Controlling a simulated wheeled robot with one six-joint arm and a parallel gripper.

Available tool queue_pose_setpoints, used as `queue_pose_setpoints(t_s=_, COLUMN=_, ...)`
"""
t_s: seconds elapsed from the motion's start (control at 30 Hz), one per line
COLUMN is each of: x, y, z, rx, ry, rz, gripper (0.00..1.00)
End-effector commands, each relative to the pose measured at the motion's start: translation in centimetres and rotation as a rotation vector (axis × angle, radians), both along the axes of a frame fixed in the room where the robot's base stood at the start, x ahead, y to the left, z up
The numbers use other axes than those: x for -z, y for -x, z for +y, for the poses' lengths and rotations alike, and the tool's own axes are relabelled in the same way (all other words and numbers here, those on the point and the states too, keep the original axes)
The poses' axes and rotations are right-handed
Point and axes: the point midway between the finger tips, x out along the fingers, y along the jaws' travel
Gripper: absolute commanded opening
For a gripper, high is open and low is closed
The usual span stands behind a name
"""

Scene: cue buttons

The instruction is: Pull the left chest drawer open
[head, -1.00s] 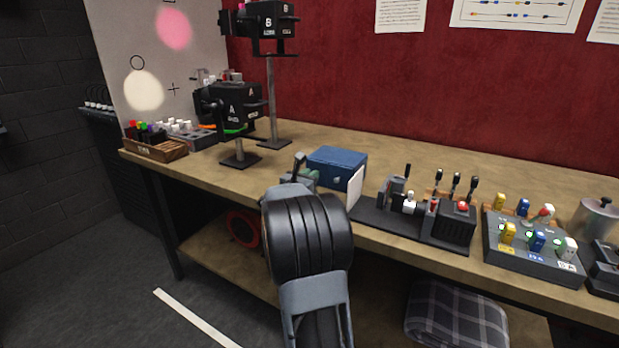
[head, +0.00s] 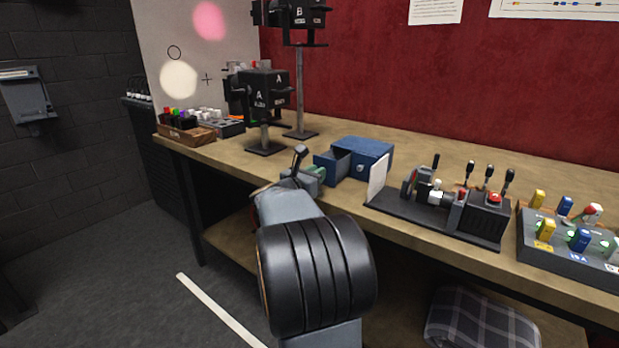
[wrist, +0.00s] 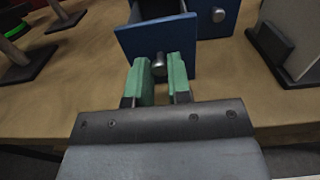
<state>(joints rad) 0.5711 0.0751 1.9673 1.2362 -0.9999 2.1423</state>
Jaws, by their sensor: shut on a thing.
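The small blue chest (head: 366,155) stands on the workbench. Its left drawer (head: 331,168) is pulled part way out toward the bench's front edge. In the wrist view the left drawer's blue front (wrist: 128,42) stands out ahead of the chest, with its dark inside visible behind. My gripper (wrist: 160,72) has green pads shut on the drawer's round metal knob (wrist: 159,63). The right drawer's knob (wrist: 217,15) shows on the chest's face to the right. In the head view my gripper (head: 308,172) is partly hidden by my arm.
Lamp A (head: 265,95) stands on the bench left of the chest. A white panel (head: 378,178) and a lever board (head: 432,215) are close on the right. A wooden box (head: 185,132) sits at the far left. Bare bench top lies left of the drawer.

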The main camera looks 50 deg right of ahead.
Motion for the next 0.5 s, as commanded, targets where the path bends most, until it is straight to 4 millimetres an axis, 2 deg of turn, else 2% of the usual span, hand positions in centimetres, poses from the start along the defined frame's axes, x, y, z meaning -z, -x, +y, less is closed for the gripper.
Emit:
queue_pose_setpoints(t_s=0.17, x=-0.07, y=0.11, z=-0.08, rx=0.005, ry=0.0, rz=0.0, gripper=0.0)
queue_pose_setpoints(t_s=0.2, x=-0.07, y=0.1, z=-0.07, rx=0.005, ry=0.0, rz=0.0, gripper=0.19)
queue_pose_setpoints(t_s=0.43, x=-0.04, y=-0.06, z=0.07, rx=0.0, ry=0.0, rz=0.0, gripper=0.41)
queue_pose_setpoints(t_s=0.5, x=-0.04, y=-0.1, z=0.1, rx=-0.001, ry=0.0, rz=0.0, gripper=0.43)
